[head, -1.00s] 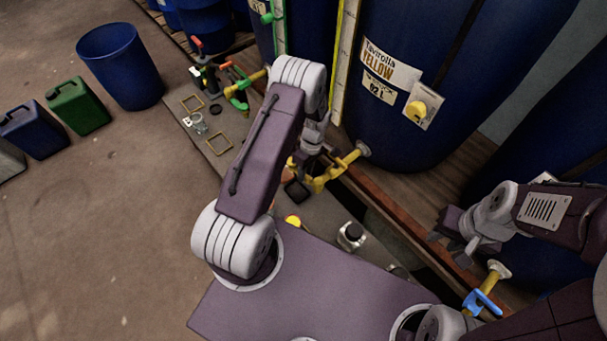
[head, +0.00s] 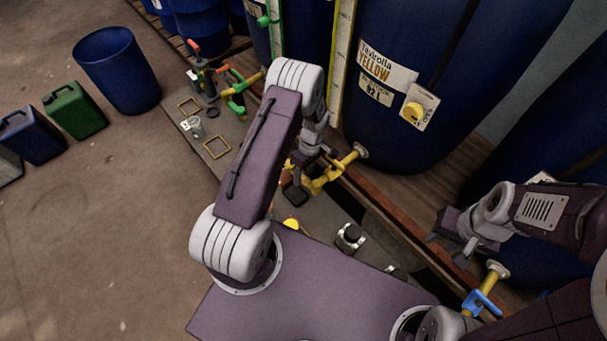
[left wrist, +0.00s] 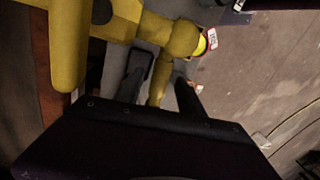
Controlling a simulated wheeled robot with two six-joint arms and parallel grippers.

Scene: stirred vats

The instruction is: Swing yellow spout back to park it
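The yellow spout (head: 327,181) juts from a yellow pipe at the foot of the big blue vat marked YELLOW (head: 384,68). In the left wrist view the spout (left wrist: 158,84) runs down between the two dark fingers of my left gripper (left wrist: 160,92). The fingers stand apart, one on each side of it, with a gap showing. In the head view my left gripper (head: 303,162) is at the spout's near end, partly hidden by my forearm. My right gripper (head: 449,247) is open and empty, above and left of a blue-handled spout.
The blue-handled spout (head: 483,296) is at the lower right. A green spout (head: 236,98) is at the back left. Yellow square frames (head: 216,147) and a black-topped container (head: 349,237) are on the grey strip. A blue bin (head: 117,70) and jerrycans (head: 75,111) stand on open floor at left.

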